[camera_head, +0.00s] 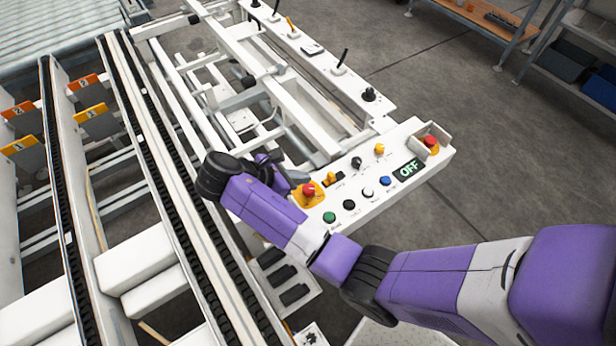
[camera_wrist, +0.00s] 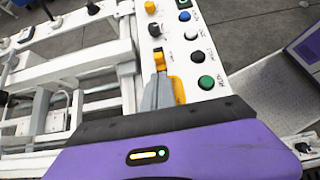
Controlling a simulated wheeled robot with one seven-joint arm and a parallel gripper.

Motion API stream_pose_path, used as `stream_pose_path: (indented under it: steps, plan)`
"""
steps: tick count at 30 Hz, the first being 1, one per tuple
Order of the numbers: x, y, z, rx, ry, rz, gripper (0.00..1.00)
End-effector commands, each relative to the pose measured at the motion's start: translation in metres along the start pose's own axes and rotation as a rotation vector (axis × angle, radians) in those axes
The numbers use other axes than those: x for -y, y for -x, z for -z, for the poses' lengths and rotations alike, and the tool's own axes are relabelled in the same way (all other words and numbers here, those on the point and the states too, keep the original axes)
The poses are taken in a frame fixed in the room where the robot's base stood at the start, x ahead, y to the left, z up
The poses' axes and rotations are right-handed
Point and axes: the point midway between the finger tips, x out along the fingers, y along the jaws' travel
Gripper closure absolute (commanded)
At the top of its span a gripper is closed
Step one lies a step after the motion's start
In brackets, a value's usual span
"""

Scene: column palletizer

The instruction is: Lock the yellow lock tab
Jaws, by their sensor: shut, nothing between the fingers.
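A small yellow-orange tab (camera_head: 331,177) sits in a dark slot on the white control panel (camera_head: 405,185). In the wrist view the tab (camera_wrist: 158,58) is just beyond my fingertips. My gripper (camera_head: 300,178) is low over the panel, beside the red button (camera_head: 308,188) on its yellow plate. In the wrist view my gripper (camera_wrist: 161,76) is shut and empty, its grey fingers pointing at the tab. I cannot tell whether they touch it. The yellow plate (camera_wrist: 178,90) shows beside the fingers; the red button is hidden there.
Green (camera_head: 329,217), black, white and blue (camera_head: 386,181) buttons line the panel's near side. A yellow knob (camera_head: 379,149) and black knob stand farther along. A display (camera_head: 409,169) reads OFF. A guarded red button (camera_head: 430,141) is at the end. Conveyor rails lie left.

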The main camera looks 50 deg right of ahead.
Motion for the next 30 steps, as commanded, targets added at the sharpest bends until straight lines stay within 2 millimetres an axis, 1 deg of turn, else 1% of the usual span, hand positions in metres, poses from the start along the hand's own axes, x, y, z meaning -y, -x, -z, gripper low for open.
stream_pose_path:
  steps: [1,9,15,20,30]
  plan:
    - [0.001,-0.011,0.002,0.000,-0.001,0.004,1.00]
    - [0.001,-0.055,-0.001,0.000,-0.001,0.004,1.00]
    - [0.001,-0.079,0.000,0.000,-0.001,0.002,1.00]
    - [0.001,-0.086,0.000,-0.001,-0.001,0.000,1.00]
    - [0.000,-0.088,-0.002,-0.001,-0.002,0.001,1.00]
